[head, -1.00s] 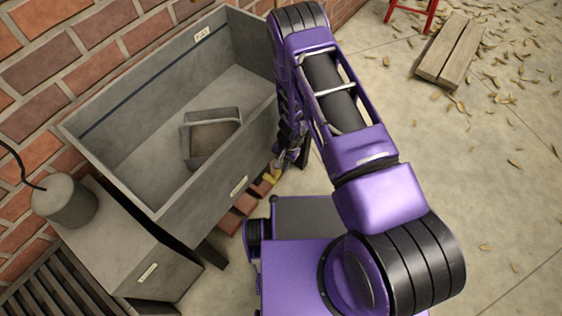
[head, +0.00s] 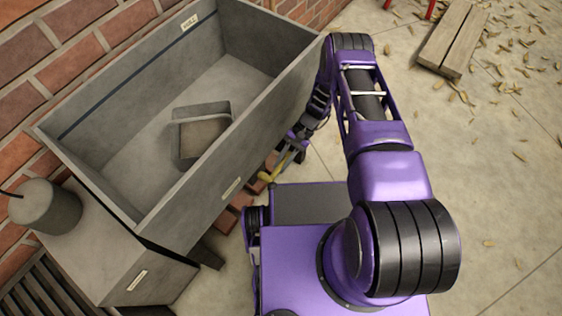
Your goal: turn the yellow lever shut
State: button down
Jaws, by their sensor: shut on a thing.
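The yellow lever (head: 279,167) shows as a thin slanted bar below the front wall of the grey trough, close to my base. Its lower left end is in sight, and its upper right end meets my gripper (head: 294,152). My gripper reaches down beside the trough's front right corner and is shut on the lever. The fingers are small and partly hidden by my own wrist. What the lever is mounted on is hidden under the trough.
The grey trough (head: 232,188) holds a small open box (head: 177,150). A grey cabinet (head: 110,255) with a cylinder (head: 48,207) stands at left. Reddish bricks (head: 226,219) lie beneath the trough. A wooden plank bench (head: 455,40) stands at upper right, with open floor before it.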

jog(key=shift+d+f+g+y, duration=0.1)
jog(key=shift+f+g+y, duration=0.5)
jog(key=shift+f+g, duration=0.15)
jog(key=c, duration=0.8)
grip_release()
jog(key=shift+o, duration=0.2)
jog(key=v, duration=1.2)
jog(key=shift+f, duration=0.2)
jog(key=shift+w, duration=0.1)
